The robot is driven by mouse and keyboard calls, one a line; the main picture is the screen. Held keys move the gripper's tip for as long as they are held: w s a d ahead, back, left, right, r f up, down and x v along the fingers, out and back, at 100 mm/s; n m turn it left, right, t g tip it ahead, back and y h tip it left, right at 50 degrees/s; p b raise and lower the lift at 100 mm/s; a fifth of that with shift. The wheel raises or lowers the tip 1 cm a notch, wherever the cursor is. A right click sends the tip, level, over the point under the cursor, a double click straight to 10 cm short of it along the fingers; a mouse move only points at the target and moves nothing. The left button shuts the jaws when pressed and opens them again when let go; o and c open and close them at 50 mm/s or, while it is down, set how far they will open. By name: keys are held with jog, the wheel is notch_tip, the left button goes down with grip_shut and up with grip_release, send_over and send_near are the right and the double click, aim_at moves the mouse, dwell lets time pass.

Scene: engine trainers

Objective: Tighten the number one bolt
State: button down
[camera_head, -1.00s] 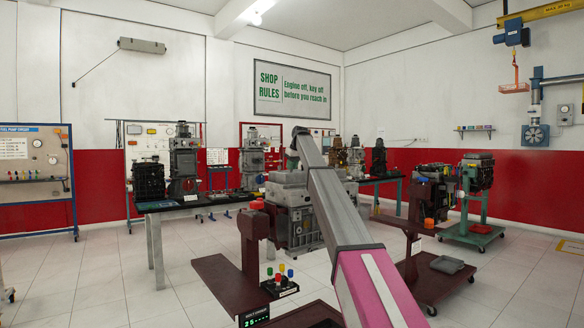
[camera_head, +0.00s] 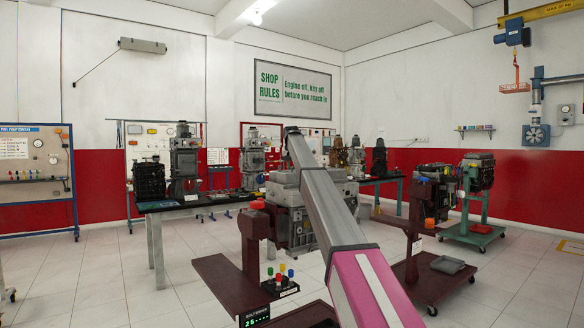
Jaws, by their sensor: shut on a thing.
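A grey engine (camera_head: 290,192) sits on a dark red stand (camera_head: 222,282) in the middle, partly covered by my grey and pink arm. I cannot pick out the number one bolt; it is too small or hidden behind my arm. A small black display (camera_head: 256,318) at the bottom edge shows green digits that look like "25" followed by dashes. My gripper is hidden behind my arm, so its jaws and anything in them do not show.
A black block with several coloured knobs (camera_head: 281,286) sits on the stand. A red knob (camera_head: 257,205) tops the stand's post. An engine table (camera_head: 160,206) stands left, and a wheeled stand with a tray (camera_head: 447,265) right. White floor is clear at left.

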jog(key=shift+a+m+g+h, duration=0.15)
jog(key=shift+m+h, duration=0.25)
jog(key=shift+m, duration=0.75)
jog(key=shift+m+g+h, duration=0.15)
jog(key=shift+m+h, duration=0.25)
jog(key=shift+m, duration=0.75)
jog(key=c, duration=1)
grip_release()
jog(key=shift+r, duration=0.15)
jog(key=v, duration=1)
jog(key=shift+s+a+r, duration=0.15)
jog(key=shift+r, duration=0.05)
